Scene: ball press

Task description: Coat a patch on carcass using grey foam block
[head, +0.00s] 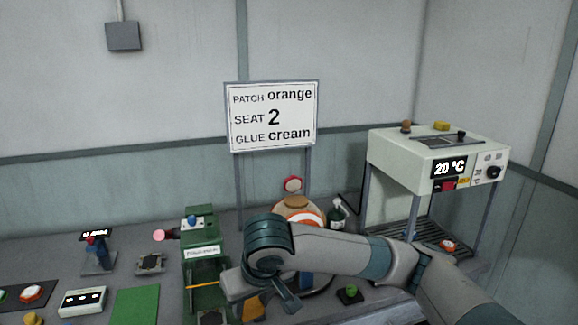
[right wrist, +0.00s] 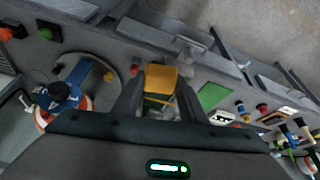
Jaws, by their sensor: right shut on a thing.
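A round white and orange ball-like body (head: 304,217), likely the carcass, stands behind my right arm, which hides much of it. It also shows at the left of the right wrist view (right wrist: 42,118). My right gripper (head: 268,300) reaches over the bench beside the green press. In the right wrist view its fingers (right wrist: 160,95) are shut on a yellow-orange block (right wrist: 163,77). An orange piece (head: 253,309) shows below the gripper in the head view. I cannot make out a grey foam block. My left gripper is not in view.
A sign (head: 274,118) reads patch orange, seat 2, glue cream. A green machine (head: 200,235) stands left of my gripper. A heater box (head: 438,160) reading 20 °C stands at right. A dark bottle (head: 337,215) stands behind my arm. A green mat (head: 136,305) lies at front left.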

